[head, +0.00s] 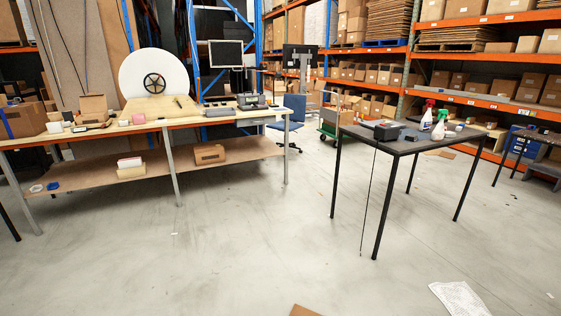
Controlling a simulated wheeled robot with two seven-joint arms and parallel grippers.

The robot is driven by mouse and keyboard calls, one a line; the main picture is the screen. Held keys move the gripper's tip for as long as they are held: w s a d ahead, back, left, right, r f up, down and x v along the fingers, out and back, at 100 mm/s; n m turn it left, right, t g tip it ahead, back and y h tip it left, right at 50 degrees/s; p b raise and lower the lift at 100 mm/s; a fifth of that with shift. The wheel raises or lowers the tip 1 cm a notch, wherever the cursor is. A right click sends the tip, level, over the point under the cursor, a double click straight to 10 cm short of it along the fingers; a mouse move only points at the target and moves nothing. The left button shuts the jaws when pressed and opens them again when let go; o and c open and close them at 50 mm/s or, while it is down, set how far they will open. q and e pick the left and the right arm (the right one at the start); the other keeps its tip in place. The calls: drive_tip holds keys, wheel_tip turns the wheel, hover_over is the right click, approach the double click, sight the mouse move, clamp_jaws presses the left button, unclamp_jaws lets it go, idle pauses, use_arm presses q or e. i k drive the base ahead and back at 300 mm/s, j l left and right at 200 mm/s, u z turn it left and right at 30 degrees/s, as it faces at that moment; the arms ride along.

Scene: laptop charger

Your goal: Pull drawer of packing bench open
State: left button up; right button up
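The packing bench (230,119) is a long wooden-topped table with grey legs and a lower shelf (235,150), standing at the left and middle of the head view. A pale panel that looks like its drawer (257,121) sits under the top near the right end. It is small and far off, and I cannot make out a handle or tell for sure whether it is fully shut. Neither of my grippers shows in the head view.
A dark table (415,143) with spray bottles (439,125) and a thin hanging cable stands at the right. A blue chair (294,108) is behind the bench's right end. Paper (460,298) lies on the floor. The floor before the bench is mostly clear.

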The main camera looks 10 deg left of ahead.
sight(248, 122)
drive_tip(key=i+j+u, duration=0.3)
drive_tip(key=i, duration=0.9)
drive_tip(key=i+u, duration=0.3)
drive_tip(key=i, duration=2.05)
drive_tip(key=i+j+z, duration=0.1)
drive_tip(key=i, duration=1.05)
